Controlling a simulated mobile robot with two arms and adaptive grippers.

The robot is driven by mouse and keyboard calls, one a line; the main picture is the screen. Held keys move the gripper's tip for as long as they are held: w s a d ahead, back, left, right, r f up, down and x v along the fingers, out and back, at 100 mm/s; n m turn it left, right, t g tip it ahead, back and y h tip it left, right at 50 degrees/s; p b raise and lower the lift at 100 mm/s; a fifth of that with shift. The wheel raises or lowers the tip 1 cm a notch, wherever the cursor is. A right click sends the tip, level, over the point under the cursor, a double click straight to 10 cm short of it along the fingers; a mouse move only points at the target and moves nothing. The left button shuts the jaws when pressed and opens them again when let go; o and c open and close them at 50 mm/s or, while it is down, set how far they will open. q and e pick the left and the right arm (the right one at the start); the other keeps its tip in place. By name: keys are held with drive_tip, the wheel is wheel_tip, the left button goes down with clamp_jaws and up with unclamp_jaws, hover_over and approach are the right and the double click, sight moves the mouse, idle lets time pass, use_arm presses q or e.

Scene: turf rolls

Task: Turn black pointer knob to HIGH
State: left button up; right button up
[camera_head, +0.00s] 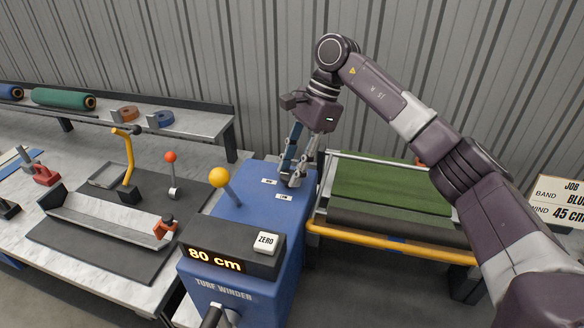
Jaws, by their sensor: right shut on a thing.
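The blue turf winder (240,215) stands in the middle, with two small white labels on its top. The nearer label (284,197) seems to read LOW; the farther label (269,181) is too small to read surely. My right gripper (291,178) reaches down from above beside these labels and is shut on the black pointer knob. The knob is almost wholly hidden by the fingers, so I cannot tell which way its pointer faces. My left gripper is not in view.
A yellow-ball lever (219,178) rises from the winder, left of my gripper. The ZERO button (266,242) and a display reading 80 cm (214,260) are in front. A turf bed with a yellow bar (390,243) lies right. A cluttered bench (70,262) stands left.

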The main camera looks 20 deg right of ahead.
drive_tip(key=shift+f+m+b, duration=0.15)
drive_tip(key=shift+m+b, duration=0.45)
drive_tip(key=shift+b, duration=0.05)
drive_tip(key=shift+s+m+t+b, duration=0.1)
drive_tip(key=shift+m+t+b, duration=0.4)
drive_tip(key=shift+m+b, duration=0.2)
drive_tip(key=m+t+b, duration=0.1)
drive_tip(key=m+b, duration=0.1)
drive_tip(key=m+t+b, duration=0.1)
drive_tip(key=m, duration=0.2)
drive_tip(key=shift+s+h+b, duration=0.2)
drive_tip(key=shift+h+b, duration=0.1)
drive_tip(key=shift+b, duration=0.1)
drive_tip(key=m+b, duration=0.1)
drive_tip(key=m, duration=0.2)
drive_tip(key=m+t+h+b, duration=0.1)
drive_tip(key=m+b, duration=0.1)
drive_tip(key=shift+s+a+m+t, duration=0.1)
drive_tip(key=shift+a+m+t, duration=0.1)
drive_tip(key=shift+m+t, duration=0.15)
drive_tip(key=shift+a+r+m+t+h+b, duration=0.15)
drive_tip(key=shift+m+h+b, duration=0.45)
drive_tip(key=shift+m, duration=0.6)
drive_tip(key=shift+r+m+t+h+b, duration=0.15)
drive_tip(key=shift+m+h+b, duration=0.4)
drive_tip(key=shift+m, duration=0.6)
drive_tip(key=shift+f, duration=0.1)
drive_tip(key=o, duration=1.1)
drive_tip(key=shift+o, duration=0.2)
